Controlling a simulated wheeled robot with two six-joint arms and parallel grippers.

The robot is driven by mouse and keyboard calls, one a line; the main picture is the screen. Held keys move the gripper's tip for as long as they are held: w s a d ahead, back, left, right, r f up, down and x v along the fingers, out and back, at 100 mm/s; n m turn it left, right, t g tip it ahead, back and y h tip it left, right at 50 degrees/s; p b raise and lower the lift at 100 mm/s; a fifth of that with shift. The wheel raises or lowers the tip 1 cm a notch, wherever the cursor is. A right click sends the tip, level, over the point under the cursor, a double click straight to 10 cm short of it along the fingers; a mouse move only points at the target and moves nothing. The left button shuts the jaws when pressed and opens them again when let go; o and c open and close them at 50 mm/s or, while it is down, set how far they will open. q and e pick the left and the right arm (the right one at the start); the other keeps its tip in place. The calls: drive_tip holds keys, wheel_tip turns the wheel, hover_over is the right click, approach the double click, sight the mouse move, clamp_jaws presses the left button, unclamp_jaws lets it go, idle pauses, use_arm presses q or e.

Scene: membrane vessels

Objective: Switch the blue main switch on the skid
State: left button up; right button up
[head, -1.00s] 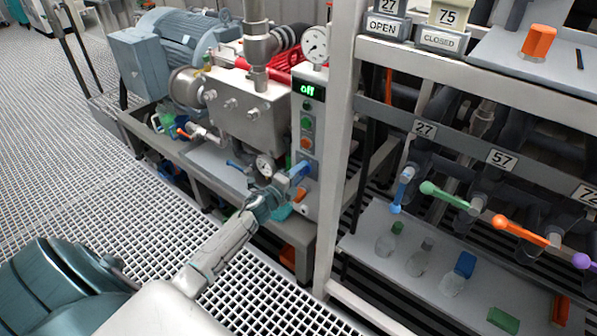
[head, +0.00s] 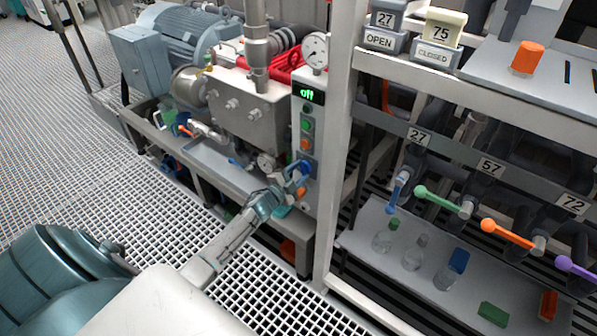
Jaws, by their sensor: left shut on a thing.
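The blue main switch (head: 306,167) sits on the front of the grey control panel (head: 310,205) on the pump skid, below a row of buttons. The panel's display (head: 313,95) reads "off" in green. My left gripper (head: 297,179) is at the switch, shut on it, and hides part of it. My left arm reaches in from the lower left. The exact angle of the switch is hard to tell behind the fingers. My right gripper is not in view.
An orange knob (head: 300,194) lies just below the switch, close to my fingers. A pressure gauge (head: 315,52) tops the panel. A white frame post (head: 336,150) stands close on the right, with coloured valve handles (head: 438,198) beyond. Grating floor (head: 120,220) is clear at left.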

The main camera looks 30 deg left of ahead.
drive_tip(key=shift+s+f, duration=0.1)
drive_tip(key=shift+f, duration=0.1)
use_arm(q)
drive_tip(key=o, duration=1)
drive_tip(key=shift+s, duration=0.1)
drive_tip(key=shift+s+f, duration=0.1)
drive_tip(key=shift+s, duration=0.2)
drive_tip(key=shift+s+a+b, duration=0.2)
drive_tip(key=shift+s+b, duration=0.25)
drive_tip(key=shift+s, duration=2.1)
drive_tip(key=shift+s+a+b, duration=0.2)
drive_tip(key=shift+s+b, duration=0.25)
drive_tip(key=shift+s, duration=2.05)
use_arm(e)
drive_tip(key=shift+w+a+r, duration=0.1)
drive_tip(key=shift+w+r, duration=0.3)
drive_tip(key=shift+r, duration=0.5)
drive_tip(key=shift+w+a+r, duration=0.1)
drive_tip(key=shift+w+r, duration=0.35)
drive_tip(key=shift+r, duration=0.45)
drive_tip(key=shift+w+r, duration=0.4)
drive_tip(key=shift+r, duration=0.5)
